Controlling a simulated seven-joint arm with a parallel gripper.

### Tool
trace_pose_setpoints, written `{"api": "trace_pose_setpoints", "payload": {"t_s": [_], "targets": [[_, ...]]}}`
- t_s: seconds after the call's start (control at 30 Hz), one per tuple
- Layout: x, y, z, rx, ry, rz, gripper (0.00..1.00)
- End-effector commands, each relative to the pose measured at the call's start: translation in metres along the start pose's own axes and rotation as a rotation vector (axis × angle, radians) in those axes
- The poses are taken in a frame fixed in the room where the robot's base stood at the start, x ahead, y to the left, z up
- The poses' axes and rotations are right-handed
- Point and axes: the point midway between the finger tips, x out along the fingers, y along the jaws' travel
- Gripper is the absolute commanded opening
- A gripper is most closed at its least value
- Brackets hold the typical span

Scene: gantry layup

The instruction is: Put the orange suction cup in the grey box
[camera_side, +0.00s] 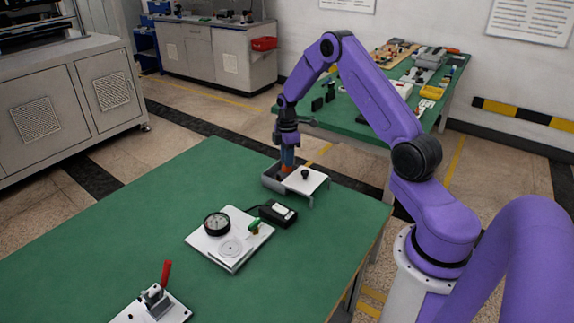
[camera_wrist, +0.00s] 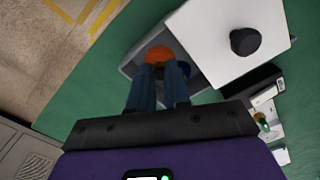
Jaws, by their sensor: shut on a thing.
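The orange suction cup (camera_wrist: 158,54) is held between the blue fingertips of my gripper (camera_wrist: 160,76) in the wrist view. In the side view only a little orange (camera_side: 287,170) shows under my gripper (camera_side: 288,160). The cup is over or inside the open part of the grey box (camera_side: 271,184); I cannot tell whether it touches the floor. The grey box (camera_wrist: 128,67) has a white lid (camera_wrist: 212,50) with a black knob, slid to the right and covering part of it. A dark blue spot beside the cup is unclear.
A black device (camera_side: 278,212) and a white plate with a round gauge (camera_side: 216,223) stand in front of the box. A red-handled clamp (camera_side: 160,290) is nearer on the green table (camera_side: 120,225). The table left of the box is clear.

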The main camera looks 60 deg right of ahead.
Motion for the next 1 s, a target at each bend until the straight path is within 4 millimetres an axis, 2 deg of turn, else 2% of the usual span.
{"api": "trace_pose_setpoints", "payload": {"t_s": [0.1,0.2,0.67,0.7,1.0], "targets": [[0.018,0.000,0.000,0.000,-0.001,-0.003,0.00],[0.028,0.001,0.000,0.001,0.000,-0.001,0.00],[0.034,0.001,0.000,0.000,0.000,0.000,0.00],[0.034,0.001,0.000,0.000,0.000,0.001,0.28],[0.033,0.001,0.000,0.000,0.000,0.001,0.28]]}}
